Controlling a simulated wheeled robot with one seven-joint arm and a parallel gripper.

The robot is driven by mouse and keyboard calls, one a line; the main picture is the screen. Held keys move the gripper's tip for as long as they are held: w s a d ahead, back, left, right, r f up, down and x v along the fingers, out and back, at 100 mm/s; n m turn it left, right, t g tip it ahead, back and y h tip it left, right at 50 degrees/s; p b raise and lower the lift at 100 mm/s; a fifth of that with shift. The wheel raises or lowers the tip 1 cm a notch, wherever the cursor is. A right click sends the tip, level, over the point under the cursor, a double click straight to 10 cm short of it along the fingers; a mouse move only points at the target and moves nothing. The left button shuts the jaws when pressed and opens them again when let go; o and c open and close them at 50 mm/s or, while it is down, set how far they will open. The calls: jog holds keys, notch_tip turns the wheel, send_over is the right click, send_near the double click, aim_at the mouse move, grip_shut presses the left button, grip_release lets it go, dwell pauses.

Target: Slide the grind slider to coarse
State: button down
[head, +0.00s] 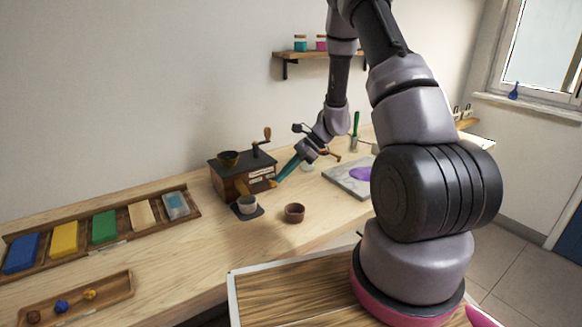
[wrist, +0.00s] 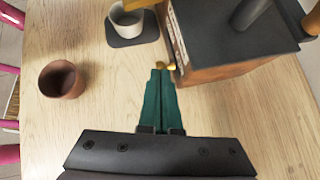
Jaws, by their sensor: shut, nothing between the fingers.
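The grinder (head: 240,177) is a dark-topped wooden box with a crank on top, standing on the wooden bench; it also shows in the wrist view (wrist: 215,72). Its front carries pale label strips (wrist: 178,38). A small brass-coloured knob (wrist: 160,65) sits at the lower front edge, right at my fingertips; I take it for the grind slider's knob, but cannot tell its setting. My gripper (wrist: 161,73) has teal fingers, shut and empty, reaching the grinder's front from the right in the head view (head: 277,180). I cannot tell whether the tips touch the knob.
A pale cup (head: 247,205) stands on a dark mat before the grinder. A brown cup (head: 294,213) stands nearby on the bench. A marble slab (head: 340,178) lies to the right. A tray of coloured blocks (head: 190,196) lies left. Bare bench surrounds the brown cup.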

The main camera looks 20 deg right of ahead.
jog(key=shift+a, duration=0.25)
jog(key=shift+s+a, duration=0.25)
jog(key=shift+a, duration=0.5)
jog(key=shift+s+a, duration=0.3)
jog(key=shift+a, duration=0.45)
jog(key=shift+s+a, duration=0.25)
jog(key=shift+a, duration=0.5)
jog(key=shift+d+r, duration=0.25)
jog(key=shift+r, duration=0.05)
jog(key=v, duration=1.3)
jog(key=shift+d, duration=0.3)
